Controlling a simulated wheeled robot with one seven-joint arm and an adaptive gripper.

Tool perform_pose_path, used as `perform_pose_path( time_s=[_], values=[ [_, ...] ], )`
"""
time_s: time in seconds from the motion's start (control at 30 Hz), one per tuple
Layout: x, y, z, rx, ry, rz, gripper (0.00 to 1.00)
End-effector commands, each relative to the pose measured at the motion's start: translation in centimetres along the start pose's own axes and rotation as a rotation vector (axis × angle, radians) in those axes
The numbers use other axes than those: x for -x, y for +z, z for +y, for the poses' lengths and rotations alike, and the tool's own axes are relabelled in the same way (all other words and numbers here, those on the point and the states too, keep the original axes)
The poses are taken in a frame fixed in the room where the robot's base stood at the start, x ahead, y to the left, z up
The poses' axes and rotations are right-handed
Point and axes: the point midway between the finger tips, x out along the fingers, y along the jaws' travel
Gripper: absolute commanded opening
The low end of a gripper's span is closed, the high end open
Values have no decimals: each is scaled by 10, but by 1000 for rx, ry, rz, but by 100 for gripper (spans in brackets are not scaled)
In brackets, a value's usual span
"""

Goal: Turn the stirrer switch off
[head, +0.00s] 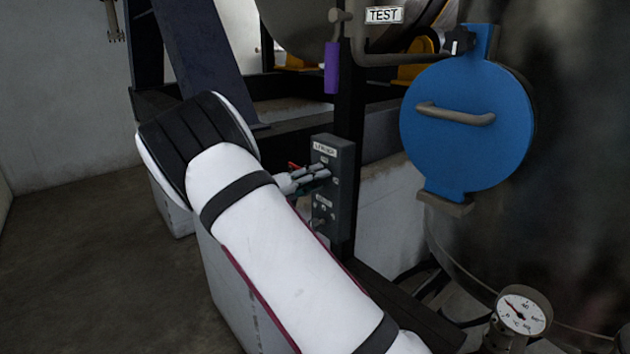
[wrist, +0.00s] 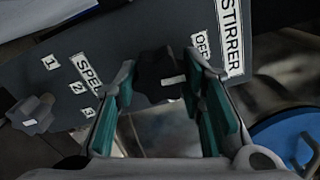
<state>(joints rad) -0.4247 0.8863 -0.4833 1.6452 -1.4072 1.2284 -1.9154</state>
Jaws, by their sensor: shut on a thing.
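The stirrer switch (wrist: 158,72) is a dark knob on a grey control box (head: 343,178). A short white mark shows on its right side in the wrist view. The OFF label (wrist: 201,43) lies up and right of the knob, with the STIRRER label (wrist: 231,35) beyond it. My gripper (wrist: 163,78) has its teal-padded fingers on both sides of the knob and is shut on it. In the head view my gripper (head: 308,180) is at the box's face, and the knob is hidden by my fingers. I cannot tell exactly which position the mark points to.
A second knob (wrist: 30,115) with a SPEED label (wrist: 88,72) and numbers sits lower on the box. A blue round hatch (head: 468,150) with a handle, a purple-gripped lever (head: 331,68) and a pressure gauge (head: 522,312) are nearby. Open floor (head: 85,260) lies left.

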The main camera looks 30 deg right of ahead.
Motion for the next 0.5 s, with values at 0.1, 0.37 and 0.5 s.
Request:
perform_pose_path(
  time_s=[0.1,0.37,0.5],
  values=[
    [0,0,1,45,2,0,8],
    [0,0,1,89,2,0,8],
    [0,0,1,94,2,0,8]
  ],
)
